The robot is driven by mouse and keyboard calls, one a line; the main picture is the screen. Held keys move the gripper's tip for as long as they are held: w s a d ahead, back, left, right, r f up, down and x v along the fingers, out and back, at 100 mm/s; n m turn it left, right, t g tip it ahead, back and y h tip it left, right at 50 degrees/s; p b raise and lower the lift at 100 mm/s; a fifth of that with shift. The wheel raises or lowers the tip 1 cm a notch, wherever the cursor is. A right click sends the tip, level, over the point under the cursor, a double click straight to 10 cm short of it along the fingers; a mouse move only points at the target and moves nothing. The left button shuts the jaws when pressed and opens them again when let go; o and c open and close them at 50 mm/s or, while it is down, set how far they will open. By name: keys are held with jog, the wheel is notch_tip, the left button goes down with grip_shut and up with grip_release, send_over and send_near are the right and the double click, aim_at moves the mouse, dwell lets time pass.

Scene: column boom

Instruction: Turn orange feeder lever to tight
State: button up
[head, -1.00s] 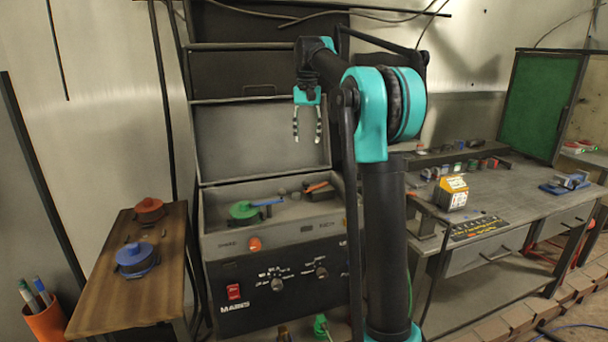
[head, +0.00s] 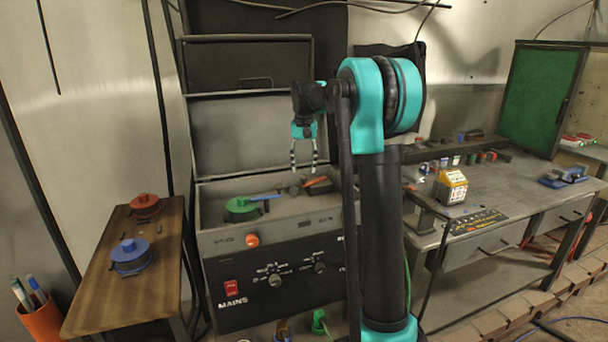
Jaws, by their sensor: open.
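The orange feeder lever (head: 318,183) lies inside the open welder case, toward the back right of its tray. It is a small orange piece with a dark part beside it. Its exact setting is too small to read. My gripper (head: 303,166) is open and points down, above and slightly left of the lever. Its fingers look empty; whether they touch anything below cannot be told. A green spool (head: 240,205) with a blue lever (head: 266,197) sits to the left in the same tray.
The case front (head: 285,275) has an orange knob (head: 252,240), dials and a red switch (head: 231,287). Its raised lid (head: 245,130) stands behind my gripper. A wooden table (head: 110,270) with red and blue spools is left; a workbench (head: 470,235) is right.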

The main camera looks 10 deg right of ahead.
jog(key=shift+f, duration=1.75)
jog(key=shift+c, duration=0.5)
grip_shut()
